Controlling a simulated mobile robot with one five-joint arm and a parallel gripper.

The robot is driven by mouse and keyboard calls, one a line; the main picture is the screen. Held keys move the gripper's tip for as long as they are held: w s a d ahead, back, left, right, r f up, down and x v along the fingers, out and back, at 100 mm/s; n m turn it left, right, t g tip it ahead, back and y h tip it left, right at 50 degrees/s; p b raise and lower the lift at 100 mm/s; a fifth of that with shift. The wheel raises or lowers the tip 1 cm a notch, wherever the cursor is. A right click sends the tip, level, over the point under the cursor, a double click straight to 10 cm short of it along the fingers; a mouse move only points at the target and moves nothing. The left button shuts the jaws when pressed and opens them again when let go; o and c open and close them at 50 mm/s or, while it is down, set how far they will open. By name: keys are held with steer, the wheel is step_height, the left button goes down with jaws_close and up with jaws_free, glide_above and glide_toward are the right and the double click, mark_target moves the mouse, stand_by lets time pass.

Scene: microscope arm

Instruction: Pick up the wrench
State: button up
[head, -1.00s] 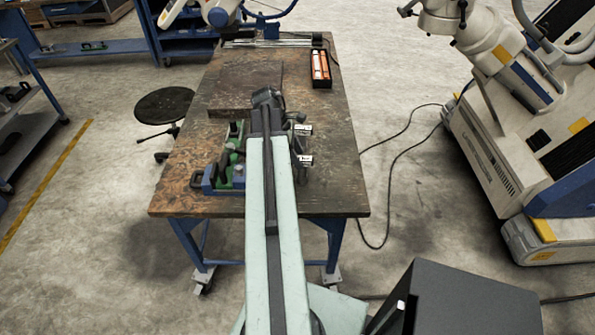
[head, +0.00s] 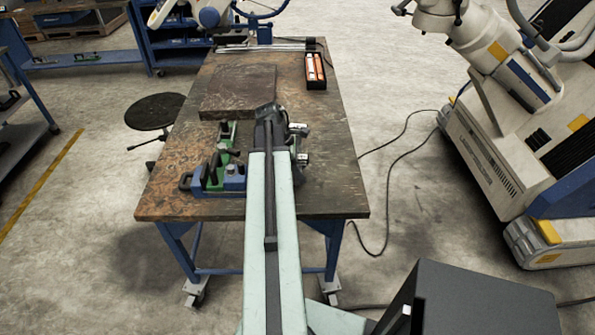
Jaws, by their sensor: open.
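I cannot make out a wrench for certain in the head view. Metal pieces (head: 299,130) show just right of my arm on the worn wooden workbench (head: 335,195), and I cannot tell what they are. My gripper (head: 268,110) is at the far end of my pale green arm, over the middle of the bench. Its fingers are too small and partly hidden to see well, and nothing shows held in it. My arm hides part of the bench top beneath it.
A green and blue vise (head: 218,172) stands left of my arm on the bench. A dark plate (head: 238,92) lies behind it, and a black tray with orange items (head: 315,72) stands at the back right. A round stool (head: 155,111) is left of the bench. A large white machine (head: 500,140) stands at the right.

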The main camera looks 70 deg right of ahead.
mark_target(306, 157)
jaws_close()
steer(key=shift+r, duration=0.1)
step_height(306, 157, up, 10)
steer(key=p, duration=1)
steer(key=shift+r, duration=0.1)
